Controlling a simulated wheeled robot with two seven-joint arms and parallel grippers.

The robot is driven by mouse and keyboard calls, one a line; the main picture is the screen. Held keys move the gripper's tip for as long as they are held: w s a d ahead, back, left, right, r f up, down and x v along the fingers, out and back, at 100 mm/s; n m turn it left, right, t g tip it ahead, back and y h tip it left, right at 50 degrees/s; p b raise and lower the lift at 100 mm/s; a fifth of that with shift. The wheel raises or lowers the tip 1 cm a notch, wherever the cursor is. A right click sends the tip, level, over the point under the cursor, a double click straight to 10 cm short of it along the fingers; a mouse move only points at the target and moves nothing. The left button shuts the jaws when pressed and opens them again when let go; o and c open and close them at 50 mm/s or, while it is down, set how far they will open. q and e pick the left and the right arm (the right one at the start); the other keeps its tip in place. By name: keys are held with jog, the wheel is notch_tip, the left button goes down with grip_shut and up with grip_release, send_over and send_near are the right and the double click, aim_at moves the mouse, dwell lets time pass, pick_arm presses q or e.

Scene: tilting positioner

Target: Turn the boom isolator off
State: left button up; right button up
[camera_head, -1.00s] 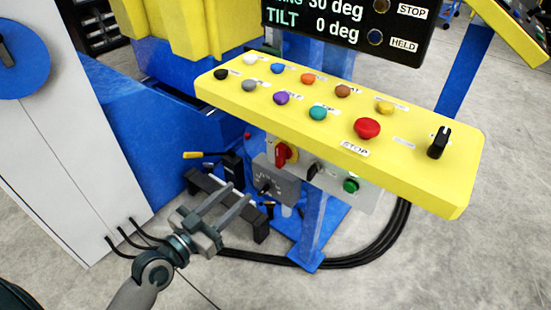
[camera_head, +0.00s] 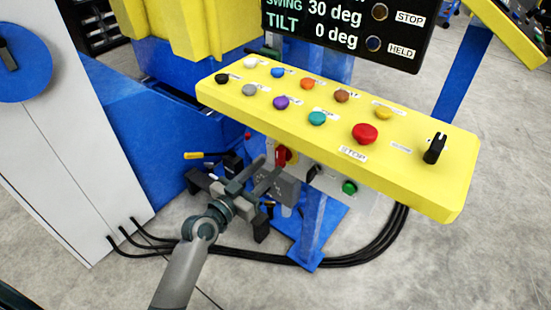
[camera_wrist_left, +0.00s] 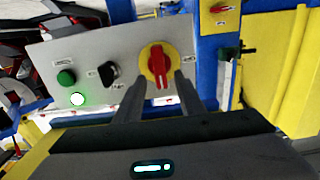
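A red rotary handle on a yellow disc (camera_wrist_left: 160,65) sits on a grey panel (camera_wrist_left: 110,50) in the left wrist view; its handle lies roughly upright in that picture. In the head view this red switch (camera_head: 284,156) shows under the yellow console, partly behind my gripper. My left gripper (camera_head: 271,166) is open and empty, its fingers pointing at the switch. In the left wrist view the two fingertips (camera_wrist_left: 160,92) stand either side of the handle's lower end; I cannot tell whether they touch. A second red handle (camera_wrist_left: 220,8) shows at the top right.
The yellow console (camera_head: 420,178) with several coloured buttons overhangs the panel. Black cables (camera_head: 385,240) run along the floor.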

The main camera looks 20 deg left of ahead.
aim_at(277, 159)
pick_arm(q)
jog(key=shift+x, duration=2.4)
jog(key=shift+c, duration=0.2)
grip_shut()
